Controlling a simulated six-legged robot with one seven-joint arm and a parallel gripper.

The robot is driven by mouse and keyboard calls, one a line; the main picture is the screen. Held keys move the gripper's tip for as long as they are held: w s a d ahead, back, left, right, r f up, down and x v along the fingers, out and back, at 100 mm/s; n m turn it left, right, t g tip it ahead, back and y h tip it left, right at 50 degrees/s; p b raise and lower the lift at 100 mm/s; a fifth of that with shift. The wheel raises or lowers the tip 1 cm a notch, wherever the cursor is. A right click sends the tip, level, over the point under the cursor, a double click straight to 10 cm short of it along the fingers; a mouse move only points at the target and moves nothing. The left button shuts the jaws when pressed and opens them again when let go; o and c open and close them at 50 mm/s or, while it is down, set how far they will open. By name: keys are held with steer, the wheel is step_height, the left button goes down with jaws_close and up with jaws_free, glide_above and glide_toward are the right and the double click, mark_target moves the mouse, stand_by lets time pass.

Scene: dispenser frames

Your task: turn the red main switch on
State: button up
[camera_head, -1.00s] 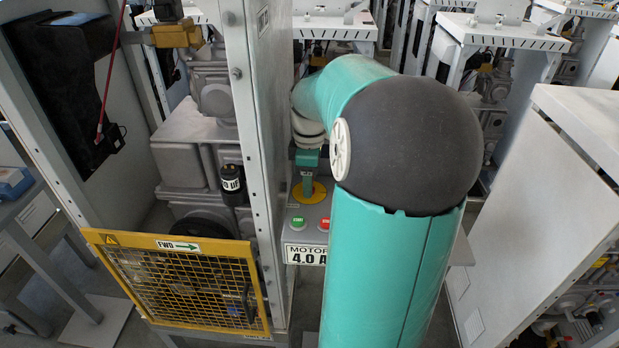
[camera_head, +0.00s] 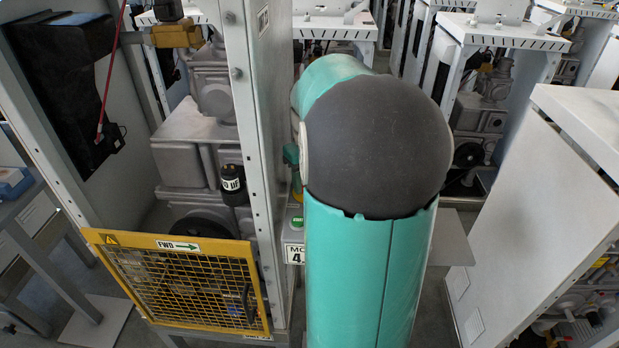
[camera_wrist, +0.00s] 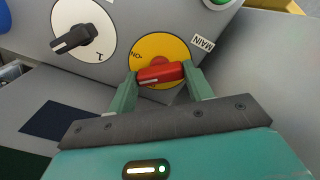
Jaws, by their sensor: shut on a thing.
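In the wrist view the red main switch (camera_wrist: 160,73) is a red handle on a round yellow plate (camera_wrist: 160,45). A label reading MAIN stands at its right, and the plate carries a mark that looks like ON at its upper left. My gripper (camera_wrist: 160,76) has its two green fingers on either end of the red handle, shut on it. The handle lies nearly level in this view, its right end slightly higher. In the head view my arm hides the switch and most of the gripper; only an edge of the yellow plate (camera_head: 297,187) shows.
A black rotary knob (camera_wrist: 74,39) on a white disc sits left of the switch. A green button (camera_wrist: 217,2) is at the top edge of the wrist view. A yellow mesh guard (camera_head: 180,280) and a grey post (camera_head: 257,130) stand left of my arm.

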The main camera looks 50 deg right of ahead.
steer(key=m, duration=0.4)
steer(key=shift+m, duration=1.8)
steer(key=o, duration=1)
step_height(320, 180, up, 14)
steer(key=shift+f, duration=0.1)
